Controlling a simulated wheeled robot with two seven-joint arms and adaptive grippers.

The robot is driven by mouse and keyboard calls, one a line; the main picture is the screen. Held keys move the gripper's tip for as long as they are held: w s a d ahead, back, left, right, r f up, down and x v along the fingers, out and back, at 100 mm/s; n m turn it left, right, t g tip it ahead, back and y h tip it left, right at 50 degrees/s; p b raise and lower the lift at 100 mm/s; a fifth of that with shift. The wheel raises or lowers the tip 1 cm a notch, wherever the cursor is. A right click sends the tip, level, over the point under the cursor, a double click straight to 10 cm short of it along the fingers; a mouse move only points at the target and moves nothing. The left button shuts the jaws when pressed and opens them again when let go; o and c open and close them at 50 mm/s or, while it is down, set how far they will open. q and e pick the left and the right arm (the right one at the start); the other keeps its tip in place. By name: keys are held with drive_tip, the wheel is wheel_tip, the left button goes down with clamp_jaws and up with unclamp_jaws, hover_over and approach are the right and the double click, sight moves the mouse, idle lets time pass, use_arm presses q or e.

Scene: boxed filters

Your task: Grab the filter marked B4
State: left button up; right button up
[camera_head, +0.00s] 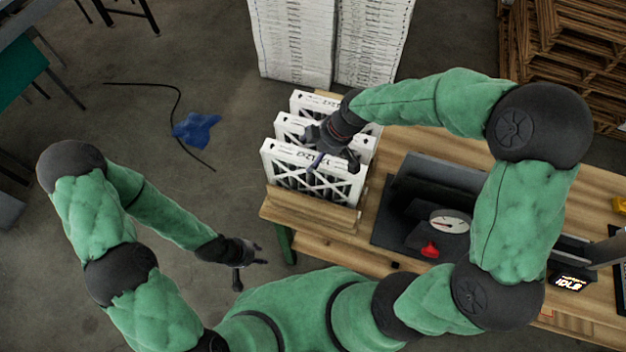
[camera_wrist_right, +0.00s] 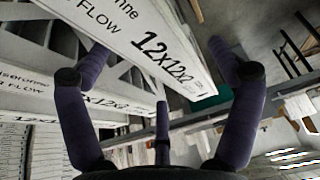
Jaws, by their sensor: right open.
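Several white-framed filters stand upright in a row in a wooden holder (camera_head: 305,207): a front filter (camera_head: 285,168), a middle filter (camera_head: 290,126) and a back filter (camera_head: 305,100). I cannot read a B4 mark on any of them. My right gripper (camera_head: 334,165) is open, over the right part of the row near the front filter's top edge. In the right wrist view, a filter frame (camera_wrist_right: 145,38) printed 12x12x2 passes between the spread fingers; I cannot tell whether they touch it. My left gripper (camera_head: 250,272) hangs empty left of the table, fingers apart.
A dark tray with a dial scale (camera_head: 450,221) and a red object (camera_head: 430,249) lie right of the filters on the wooden table (camera_head: 400,140). Tall white stacks (camera_head: 290,45) stand behind. A blue cloth (camera_head: 195,129) lies on the floor.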

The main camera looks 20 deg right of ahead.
sight(286, 164)
drive_tip(key=shift+a+f, duration=0.15)
drive_tip(key=shift+f, duration=0.25)
drive_tip(key=p+x, duration=0.1)
drive_tip(key=x, duration=0.3)
drive_tip(key=shift+w, duration=0.15)
drive_tip(key=shift+f+b, duration=0.3)
drive_tip(key=shift+b, duration=0.1)
idle(0.4)
drive_tip(key=c, duration=1.7)
drive_tip(key=shift+r, duration=0.1)
drive_tip(key=shift+c, duration=0.2)
